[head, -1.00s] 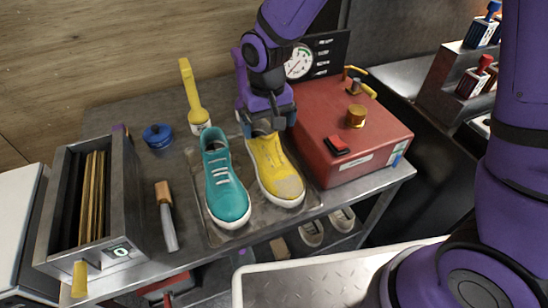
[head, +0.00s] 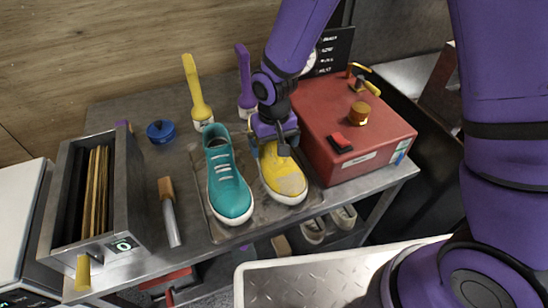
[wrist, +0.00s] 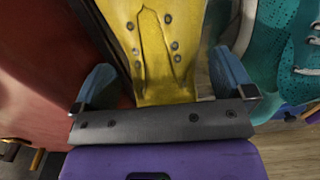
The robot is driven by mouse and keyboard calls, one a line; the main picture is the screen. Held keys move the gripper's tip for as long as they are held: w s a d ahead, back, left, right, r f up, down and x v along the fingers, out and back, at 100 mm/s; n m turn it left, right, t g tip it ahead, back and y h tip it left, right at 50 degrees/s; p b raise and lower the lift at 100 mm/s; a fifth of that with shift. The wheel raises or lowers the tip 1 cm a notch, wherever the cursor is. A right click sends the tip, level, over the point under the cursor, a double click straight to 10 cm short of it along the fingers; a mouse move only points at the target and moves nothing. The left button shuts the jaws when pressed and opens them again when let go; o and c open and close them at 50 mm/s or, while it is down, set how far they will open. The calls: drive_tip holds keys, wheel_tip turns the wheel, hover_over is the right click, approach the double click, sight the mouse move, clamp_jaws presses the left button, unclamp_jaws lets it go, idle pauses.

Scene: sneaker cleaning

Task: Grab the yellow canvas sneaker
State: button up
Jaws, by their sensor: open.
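The yellow canvas sneaker (head: 284,180) stands on a flat tray (head: 243,226) on the metal bench, its toe toward the front. In the wrist view the yellow sneaker (wrist: 158,50) shows its eyelets and tongue between my finger pads. My gripper (head: 274,143) is over the rear part of the sneaker and hides its heel and opening. In the wrist view my gripper (wrist: 165,92) is open, with one blue finger on each side of the shoe. I cannot tell whether a finger touches it.
A teal sneaker (head: 228,184) stands close on the left, near one finger. A red box (head: 345,125) with a gauge panel stands close on the right. A yellow brush (head: 197,95) and a purple brush (head: 245,80) are behind. A wooden-handled tool (head: 169,210) lies left.

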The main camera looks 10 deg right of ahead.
drive_tip(key=c, duration=1.4)
drive_tip(key=shift+r, duration=0.1)
